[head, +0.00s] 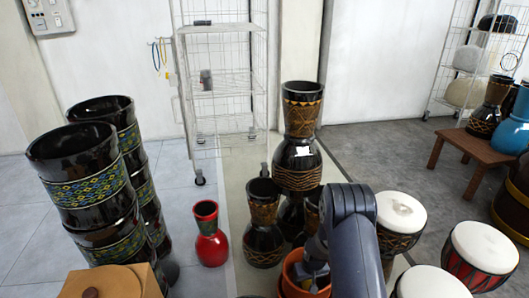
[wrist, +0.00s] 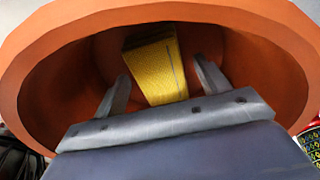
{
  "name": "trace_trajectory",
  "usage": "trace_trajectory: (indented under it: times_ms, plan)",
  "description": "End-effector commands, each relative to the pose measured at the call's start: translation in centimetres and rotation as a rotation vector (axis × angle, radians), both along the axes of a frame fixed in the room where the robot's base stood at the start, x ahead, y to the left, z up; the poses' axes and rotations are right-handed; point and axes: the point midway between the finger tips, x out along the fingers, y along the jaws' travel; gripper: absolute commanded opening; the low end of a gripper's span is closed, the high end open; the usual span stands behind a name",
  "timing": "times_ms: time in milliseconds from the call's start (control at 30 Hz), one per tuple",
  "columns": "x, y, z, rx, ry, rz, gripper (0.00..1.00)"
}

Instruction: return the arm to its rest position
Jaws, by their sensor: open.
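My gripper (wrist: 165,90) shows in the wrist view with its two fingers spread apart inside the mouth of an orange pot (wrist: 275,55). A yellow block-like object (wrist: 155,65) lies inside the pot, between and beyond the fingers. I cannot tell whether the fingers touch it. In the head view my arm (head: 350,240) reaches down at the lower middle, over the orange pot (head: 292,270), and hides part of it. The fingertips are hidden in the head view.
Dark goblet drums (head: 262,225) and a red vase (head: 210,235) stand left of the arm. White-topped drums (head: 400,212) stand close on its right. Tall patterned drums (head: 85,185) are at left, a wire rack (head: 225,85) behind, and a wooden table (head: 470,148) at right.

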Motion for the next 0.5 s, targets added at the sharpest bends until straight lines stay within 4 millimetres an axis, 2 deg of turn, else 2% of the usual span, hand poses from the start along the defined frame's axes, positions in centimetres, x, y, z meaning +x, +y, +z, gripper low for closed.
trace_trajectory:
  times_ms: [33, 100, 500]
  plan:
    - [0.2, 0.0, -0.1, 0.000, -0.003, 0.000, 0.71]
    - [0.1, 0.0, 2.4, 0.000, -0.003, 0.000, 0.71]
    - [0.1, 0.0, 10.4, 0.000, -0.002, 0.000, 0.71]
